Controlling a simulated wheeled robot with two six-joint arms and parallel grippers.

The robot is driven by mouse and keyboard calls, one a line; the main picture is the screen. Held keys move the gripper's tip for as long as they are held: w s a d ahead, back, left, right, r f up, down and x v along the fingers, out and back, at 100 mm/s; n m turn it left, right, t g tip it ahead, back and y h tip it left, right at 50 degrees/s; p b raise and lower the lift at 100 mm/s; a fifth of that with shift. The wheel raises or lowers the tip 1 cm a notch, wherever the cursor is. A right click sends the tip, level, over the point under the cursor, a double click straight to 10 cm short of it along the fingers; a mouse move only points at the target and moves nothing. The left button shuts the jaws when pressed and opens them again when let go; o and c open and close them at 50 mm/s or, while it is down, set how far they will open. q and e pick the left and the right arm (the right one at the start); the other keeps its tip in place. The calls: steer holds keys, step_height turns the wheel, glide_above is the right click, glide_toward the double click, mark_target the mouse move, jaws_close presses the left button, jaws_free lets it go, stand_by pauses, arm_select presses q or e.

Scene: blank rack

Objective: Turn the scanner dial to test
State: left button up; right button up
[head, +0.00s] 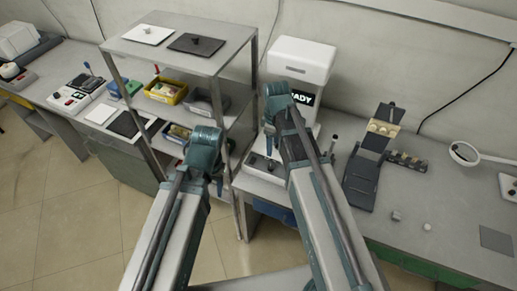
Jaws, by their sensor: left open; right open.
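A white machine (303,56) with a dark screen stands on the bench right of the shelf rack. Only "ADY" of the screen (303,97) shows; my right arm covers the rest. This may be the scanner, but I cannot make out a dial on it. My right gripper (269,140) is in front of the machine's left side, open, with nothing seen in it. My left gripper (219,184) is open and empty, in front of the rack's right part, left of the machine. Whether either gripper touches anything is unclear.
The metal rack (165,55) holds a yellow bin (165,92) and other bins. A black stand (362,178), a ring-shaped lamp or magnifier (465,153) and small pieces are on the right bench. A white control box (68,99) sits on the left bench.

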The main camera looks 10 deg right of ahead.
mark_target(271, 166)
steer(key=shift+w+r, duration=0.15)
steer(key=shift+w, duration=0.3)
steer(key=shift+s, duration=0.1)
step_height(271, 166, down, 14)
steer(key=b, duration=1.4)
steer(key=shift+r, duration=0.1)
jaws_close()
